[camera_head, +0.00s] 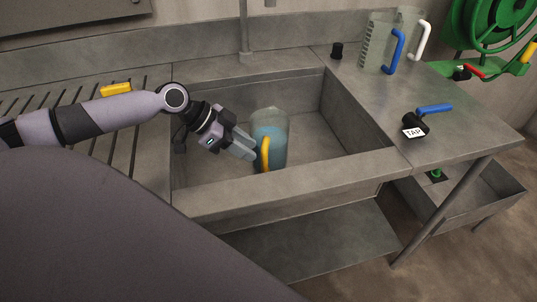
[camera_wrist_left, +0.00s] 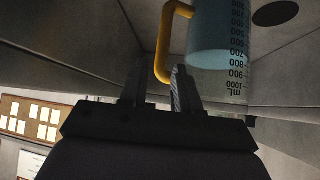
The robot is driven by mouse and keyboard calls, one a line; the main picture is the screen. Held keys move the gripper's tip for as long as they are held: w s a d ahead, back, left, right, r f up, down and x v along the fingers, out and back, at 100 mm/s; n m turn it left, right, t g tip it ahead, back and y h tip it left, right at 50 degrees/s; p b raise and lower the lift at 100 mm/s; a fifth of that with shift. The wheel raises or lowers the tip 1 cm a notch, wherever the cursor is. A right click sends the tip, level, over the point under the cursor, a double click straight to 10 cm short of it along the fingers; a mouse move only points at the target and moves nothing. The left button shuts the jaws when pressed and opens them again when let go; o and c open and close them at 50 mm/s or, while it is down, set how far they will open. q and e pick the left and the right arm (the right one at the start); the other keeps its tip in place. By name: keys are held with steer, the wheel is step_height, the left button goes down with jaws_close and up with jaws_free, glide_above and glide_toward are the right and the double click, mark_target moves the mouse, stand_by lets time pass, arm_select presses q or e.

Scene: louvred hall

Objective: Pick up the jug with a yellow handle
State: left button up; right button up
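The jug with a yellow handle (camera_head: 273,128) stands in the grey sink. It is clear, looks part-filled with something pale blue, and its handle (camera_head: 265,153) faces my gripper. My left gripper (camera_head: 252,148) reaches in from the left, its fingertips close to the handle. In the left wrist view the jug (camera_wrist_left: 222,45) shows black volume marks. My right gripper is not in view.
The sink (camera_head: 345,120) has raised walls around the jug. Clear jugs with blue (camera_head: 377,45) and white (camera_head: 408,22) handles stand on the right counter, near a blue-levered tap (camera_head: 433,108). A yellow block (camera_head: 116,88) lies on the ribbed drainer at left.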

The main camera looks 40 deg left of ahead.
mark_target(266, 166)
arm_select(q)
steer(key=shift+s+a+f+b+x, duration=0.15)
steer(key=shift+a+f+x, duration=0.1)
steer(key=shift+x, duration=1.2)
steer(key=shift+s+a+f+b+x, duration=0.1)
steer(key=shift+a+f+b+x, duration=0.15)
steer(key=shift+x, duration=1.2)
steer(key=shift+s+a+f+b+x, duration=0.15)
steer(key=shift+f+x, duration=0.1)
steer(key=shift+x, duration=1.25)
steer(key=shift+c, duration=0.3)
jaws_close()
steer(key=shift+w+r, duration=0.1)
steer(key=shift+r, duration=0.05)
